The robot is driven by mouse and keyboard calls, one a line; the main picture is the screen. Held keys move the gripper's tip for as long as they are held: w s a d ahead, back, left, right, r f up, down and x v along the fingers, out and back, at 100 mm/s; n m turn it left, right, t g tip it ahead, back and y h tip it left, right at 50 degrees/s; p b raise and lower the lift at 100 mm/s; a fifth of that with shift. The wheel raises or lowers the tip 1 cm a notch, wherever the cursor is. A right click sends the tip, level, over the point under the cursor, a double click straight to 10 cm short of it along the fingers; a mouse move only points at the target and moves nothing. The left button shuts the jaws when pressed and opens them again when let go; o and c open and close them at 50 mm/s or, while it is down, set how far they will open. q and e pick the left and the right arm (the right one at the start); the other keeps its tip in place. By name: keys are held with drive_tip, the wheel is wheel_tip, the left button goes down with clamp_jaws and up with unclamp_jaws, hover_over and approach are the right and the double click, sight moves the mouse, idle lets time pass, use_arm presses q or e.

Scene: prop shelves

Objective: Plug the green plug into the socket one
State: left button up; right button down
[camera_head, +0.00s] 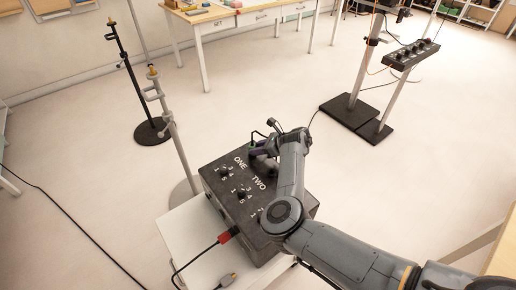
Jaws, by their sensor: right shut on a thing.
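The black box (213,203) carries white labels ONE and TWO on its top, with several numbered knobs. My right arm reaches over the box from the lower right. My right gripper (259,152) is at the box's far edge, close to the label ONE, and is shut on the green plug (252,145). Only a small green part of the plug shows, with a dark cable looping above it. The arm and gripper hide socket one, so I cannot tell whether the plug is in it. My left gripper is not in view.
The box stands on a white table (186,235). A red connector (226,236) with a cable is at its near side, and a loose plug (227,281) lies below. Metal stands (171,125) are at the left. A black control strip (411,54) is at upper right. Open floor surrounds them.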

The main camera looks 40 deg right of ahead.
drive_tip(key=shift+f, duration=0.2)
drive_tip(key=c, duration=0.7)
unclamp_jaws()
drive_tip(key=shift+c, duration=0.2)
drive_tip(key=shift+r, duration=0.1)
drive_tip(key=p+v, duration=0.3)
drive_tip(key=v, duration=0.7)
drive_tip(key=shift+s+p, duration=0.3)
drive_tip(key=shift+p, duration=0.05)
drive_tip(key=shift+d+r, duration=0.1)
drive_tip(key=shift+d, duration=0.05)
